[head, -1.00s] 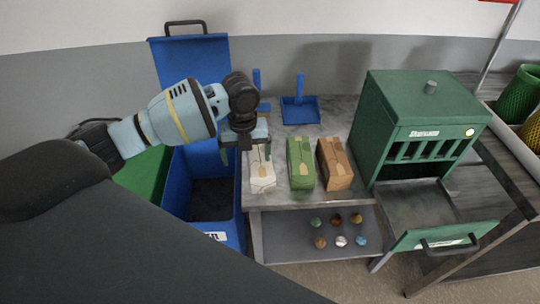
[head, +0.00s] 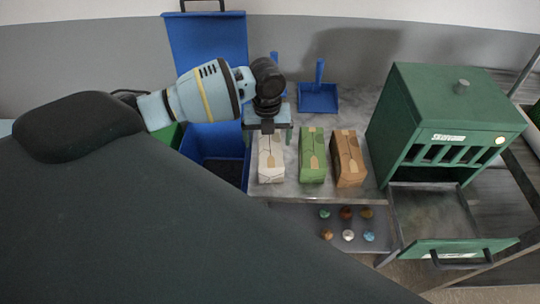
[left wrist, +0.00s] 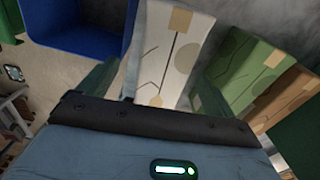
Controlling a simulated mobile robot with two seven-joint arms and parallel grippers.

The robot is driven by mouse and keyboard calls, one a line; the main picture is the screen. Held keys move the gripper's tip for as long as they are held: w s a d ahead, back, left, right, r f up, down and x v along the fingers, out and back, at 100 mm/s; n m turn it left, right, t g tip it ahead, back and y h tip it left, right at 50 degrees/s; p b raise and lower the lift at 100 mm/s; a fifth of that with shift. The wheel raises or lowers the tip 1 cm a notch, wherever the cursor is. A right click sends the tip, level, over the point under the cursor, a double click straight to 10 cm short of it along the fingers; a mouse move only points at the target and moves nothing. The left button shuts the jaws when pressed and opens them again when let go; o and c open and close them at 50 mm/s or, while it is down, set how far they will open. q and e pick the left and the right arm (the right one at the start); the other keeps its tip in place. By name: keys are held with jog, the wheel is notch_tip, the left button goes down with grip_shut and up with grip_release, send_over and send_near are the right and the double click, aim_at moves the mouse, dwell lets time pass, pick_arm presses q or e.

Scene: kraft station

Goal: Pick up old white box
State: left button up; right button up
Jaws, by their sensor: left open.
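The old white box (head: 271,160) stands upright on the grey table, leftmost in a row of three boxes. My left gripper (head: 267,134) is open and sits over the back upper part of the white box. In the left wrist view, the white box (left wrist: 170,50) lies between the two green fingers of my left gripper (left wrist: 150,90), with a finger to each side. I cannot tell whether either finger touches it. My right gripper is not in view.
A green box (head: 312,155) and a brown box (head: 348,160) stand close to the right. A blue bin (head: 207,42) with raised lid is at left, a blue dustpan (head: 318,98) behind. A green cabinet (head: 440,110) with open drawer stands at right; several small balls lie on the lower shelf.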

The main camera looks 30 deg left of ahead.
aim_at(270, 145)
pick_arm(q)
jog(key=f, duration=0.5)
jog(key=shift+d, duration=0.4)
jog(key=c, duration=1.1)
jog(key=shift+r, duration=0.15)
jog(key=shift+r, duration=0.5)
notch_tip(270, 145, up, 2)
jog(key=shift+r, duration=0.1)
jog(key=s+d, duration=0.3)
jog(key=s, duration=0.4)
jog(key=s+d+r, duration=0.1)
jog(key=s+d, duration=0.2)
jog(key=s, duration=0.4)
jog(key=shift+s+d+r+p, duration=0.15)
jog(key=shift+s+r+p, duration=0.15)
jog(key=shift+s+p, duration=0.15)
